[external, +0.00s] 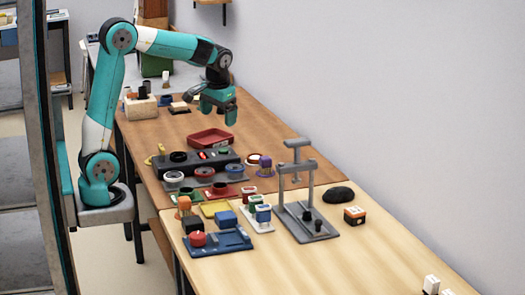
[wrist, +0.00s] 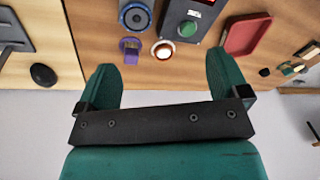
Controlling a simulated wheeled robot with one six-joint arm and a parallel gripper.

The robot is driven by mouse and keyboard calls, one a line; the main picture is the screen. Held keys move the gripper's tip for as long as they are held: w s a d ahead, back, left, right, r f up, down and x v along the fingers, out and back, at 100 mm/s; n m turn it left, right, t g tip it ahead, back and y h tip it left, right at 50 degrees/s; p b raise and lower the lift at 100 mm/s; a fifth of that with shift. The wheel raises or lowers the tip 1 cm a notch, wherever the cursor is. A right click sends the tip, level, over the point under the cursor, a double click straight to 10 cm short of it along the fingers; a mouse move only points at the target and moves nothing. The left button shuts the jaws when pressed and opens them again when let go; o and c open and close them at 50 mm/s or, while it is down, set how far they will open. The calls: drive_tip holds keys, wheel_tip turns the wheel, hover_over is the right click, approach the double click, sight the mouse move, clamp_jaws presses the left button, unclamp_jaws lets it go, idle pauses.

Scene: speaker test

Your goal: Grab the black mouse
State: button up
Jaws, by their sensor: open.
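The black mouse (external: 338,194) is a dark, rounded oval on the light wooden table, right of the grey stand. It also shows in the wrist view (wrist: 43,75), at the left, outside the space between my fingers. My green gripper (external: 218,111) is above the far, browner table, well apart from the mouse, which is nearer the camera and to the right. In the wrist view my gripper's two fingers (wrist: 160,65) are wide apart with nothing held between them.
A tall grey stand (external: 296,172) rises left of the mouse. An orange-and-black block (external: 354,215) sits close to it. A red tray (external: 210,139), a dark box with a red display (external: 200,160) and several small parts crowd the tables. A wall runs along the right.

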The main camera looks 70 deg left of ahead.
drive_tip(key=w+d+r+m+p, duration=0.1)
drive_tip(key=w+d, duration=0.2)
drive_tip(key=w, duration=0.2)
drive_tip(key=w+d+r, duration=0.1)
drive_tip(key=w+d, duration=0.2)
drive_tip(key=w, duration=0.2)
drive_tip(key=m+h+p, duration=0.2)
drive_tip(key=m+p, duration=0.1)
drive_tip(key=m, duration=0.2)
hover_over(330, 191)
wheel_tip(330, 191, down, 3)
drive_tip(key=shift+g, duration=0.4)
wheel_tip(330, 191, down, 18)
drive_tip(key=b, duration=1.6)
drive_tip(key=shift+r, duration=0.25)
drive_tip(key=c, duration=1)
